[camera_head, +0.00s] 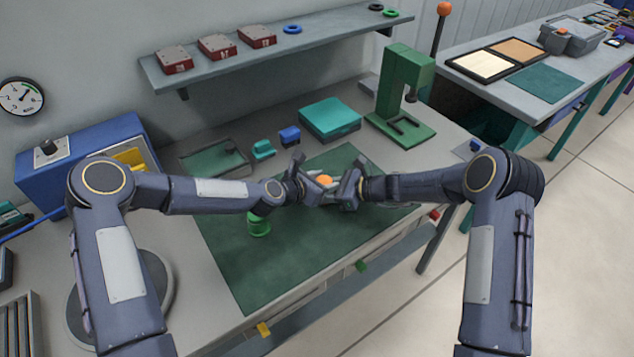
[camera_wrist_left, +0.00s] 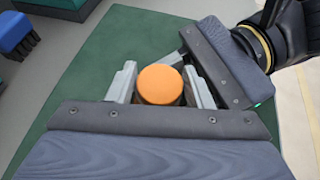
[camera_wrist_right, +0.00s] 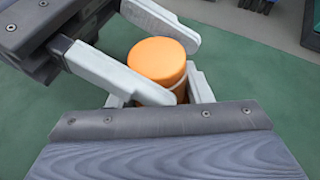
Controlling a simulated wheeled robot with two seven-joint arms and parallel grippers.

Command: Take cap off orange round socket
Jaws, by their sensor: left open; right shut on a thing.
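The orange round socket (camera_head: 325,180) is held upright above the green mat, between my two grippers. In the right wrist view, its orange top (camera_wrist_right: 157,60) stands above a pale seam, with an orange body below. My right gripper (camera_head: 343,190) is shut on the lower body, which its fingers partly hide. My left gripper (camera_head: 306,184) is open, with one finger on each side of the upper part; in the right wrist view the near finger partly covers it. I cannot tell whether the left fingers touch it. The left wrist view shows the round orange top (camera_wrist_left: 160,85) between the fingers.
A green spool-like piece (camera_head: 258,226) stands on the green mat (camera_head: 270,275), left of the grippers. Behind are a teal piece (camera_head: 263,150), a blue piece (camera_head: 289,137), a teal box (camera_head: 330,119) and a green press (camera_head: 403,85). The mat's front is clear.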

